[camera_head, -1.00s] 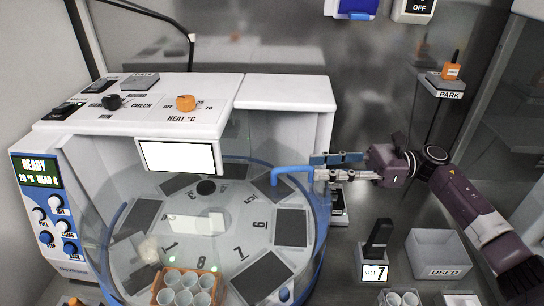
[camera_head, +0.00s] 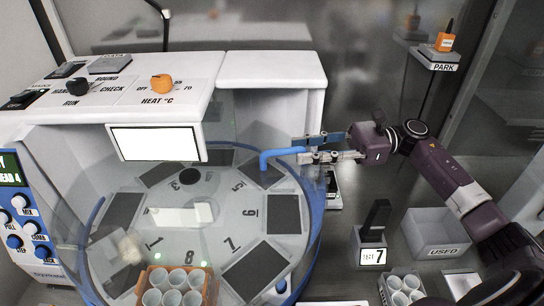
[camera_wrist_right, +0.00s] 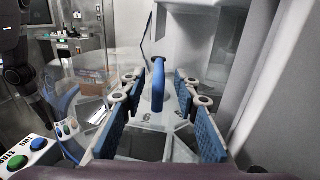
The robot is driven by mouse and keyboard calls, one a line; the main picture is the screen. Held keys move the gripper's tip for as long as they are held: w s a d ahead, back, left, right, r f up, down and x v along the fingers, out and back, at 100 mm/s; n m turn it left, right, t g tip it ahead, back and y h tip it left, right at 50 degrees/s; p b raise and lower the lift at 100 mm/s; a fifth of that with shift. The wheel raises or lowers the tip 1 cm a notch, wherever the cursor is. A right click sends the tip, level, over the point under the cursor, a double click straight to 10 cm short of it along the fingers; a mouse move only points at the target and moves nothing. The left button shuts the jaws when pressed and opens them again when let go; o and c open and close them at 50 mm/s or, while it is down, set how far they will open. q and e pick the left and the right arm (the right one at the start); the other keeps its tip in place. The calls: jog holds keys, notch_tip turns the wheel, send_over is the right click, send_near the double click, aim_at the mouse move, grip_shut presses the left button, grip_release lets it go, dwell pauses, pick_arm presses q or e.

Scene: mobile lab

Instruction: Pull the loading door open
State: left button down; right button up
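The loading door is a clear curved panel on the front of the white machine; its edges are hard to make out. Its blue bar handle (camera_head: 278,154) sticks out to the right in the head view. It also shows upright in the middle of the right wrist view (camera_wrist_right: 157,86). My right gripper (camera_head: 298,149) is open, with its fingertips on either side of the handle's outer end. In the wrist view its blue finger pads (camera_wrist_right: 168,130) stand clear of the handle, with gaps on both sides. My left gripper is not in view.
Behind the clear wall is a numbered carousel (camera_head: 213,222) with dark pads. An orange rack (camera_head: 157,276) of white cups stands at the front. The slot 7 block (camera_head: 368,257), the USED bin (camera_head: 437,226) and a cup rack (camera_head: 384,290) stand at right. The PARK stand (camera_head: 438,62) is behind.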

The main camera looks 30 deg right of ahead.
aim_at(271, 154)
jog(key=p+x, duration=0.3)
jog(key=x, duration=0.3)
jog(key=shift+a+r, duration=0.15)
jog(key=shift+a, duration=0.25)
jog(key=shift+w+a, duration=0.15)
jog(key=shift+a, duration=0.3)
grip_shut()
